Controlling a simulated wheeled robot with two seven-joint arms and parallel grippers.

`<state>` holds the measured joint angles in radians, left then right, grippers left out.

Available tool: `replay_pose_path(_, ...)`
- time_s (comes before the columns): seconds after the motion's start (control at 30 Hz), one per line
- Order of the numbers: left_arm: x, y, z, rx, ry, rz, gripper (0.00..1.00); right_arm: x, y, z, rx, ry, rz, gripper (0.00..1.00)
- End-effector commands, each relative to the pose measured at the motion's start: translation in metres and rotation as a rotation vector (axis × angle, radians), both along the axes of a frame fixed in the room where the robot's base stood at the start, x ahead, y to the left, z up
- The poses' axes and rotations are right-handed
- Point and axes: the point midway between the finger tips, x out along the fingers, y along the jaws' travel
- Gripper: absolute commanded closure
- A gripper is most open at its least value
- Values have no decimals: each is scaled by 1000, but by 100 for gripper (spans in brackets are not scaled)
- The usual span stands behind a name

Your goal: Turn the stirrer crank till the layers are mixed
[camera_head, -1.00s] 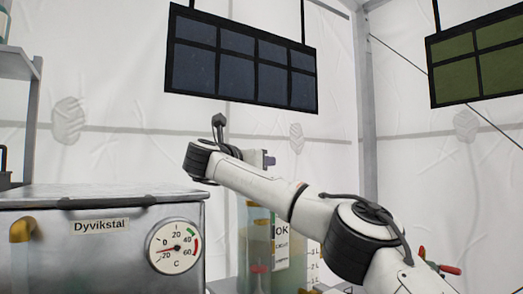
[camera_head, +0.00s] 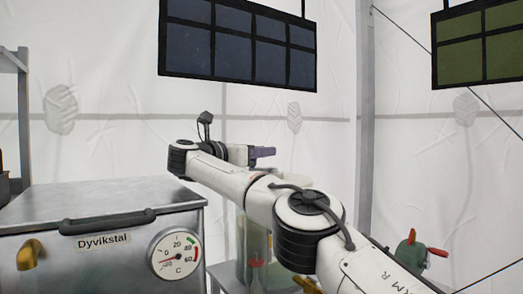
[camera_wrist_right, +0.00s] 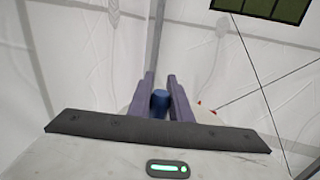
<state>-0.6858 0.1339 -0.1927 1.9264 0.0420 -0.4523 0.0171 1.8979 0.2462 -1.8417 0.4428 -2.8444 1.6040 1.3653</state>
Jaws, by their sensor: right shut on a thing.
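My right gripper (camera_head: 262,153) is above the clear mixing vessel (camera_head: 254,245), which stands mostly hidden behind my right arm. In the right wrist view, the two purple fingers of this gripper (camera_wrist_right: 160,95) are closed around a blue cylindrical knob (camera_wrist_right: 159,102), which looks like the crank's handle. The rest of the crank is hidden. The vessel's contents show only in part, with a greenish tint and a small red patch low down, so I cannot tell how mixed the layers are. My left gripper is out of view.
A metal box labelled Dyvikstal (camera_head: 100,210) with a dial gauge (camera_head: 175,253) stands at the left. A green and red item (camera_head: 410,254) sits at the right. Dark panels (camera_head: 240,42) hang above. A grey shelf frame (camera_head: 22,120) is at the far left.

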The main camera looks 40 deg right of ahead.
Motion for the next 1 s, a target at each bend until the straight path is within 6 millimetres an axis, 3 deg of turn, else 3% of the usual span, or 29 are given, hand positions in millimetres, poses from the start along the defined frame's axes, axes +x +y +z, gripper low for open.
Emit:
replay_pose_path(0.17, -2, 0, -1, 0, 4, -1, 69, -1, -2, -4, 6, 4, -5, 100)
replay_pose_path(0.2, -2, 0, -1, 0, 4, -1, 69, -1, -2, -4, 6, 4, -5, 75)
replay_pose_path(0.3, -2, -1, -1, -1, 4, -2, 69, -1, -1, -3, 5, 4, -4, 63)
replay_pose_path(0.67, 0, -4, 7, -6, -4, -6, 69, 0, 0, 5, 2, 0, 0, 63)
replay_pose_path(1.0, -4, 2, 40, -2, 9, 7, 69, -1, 0, 70, 3, 0, -2, 63)
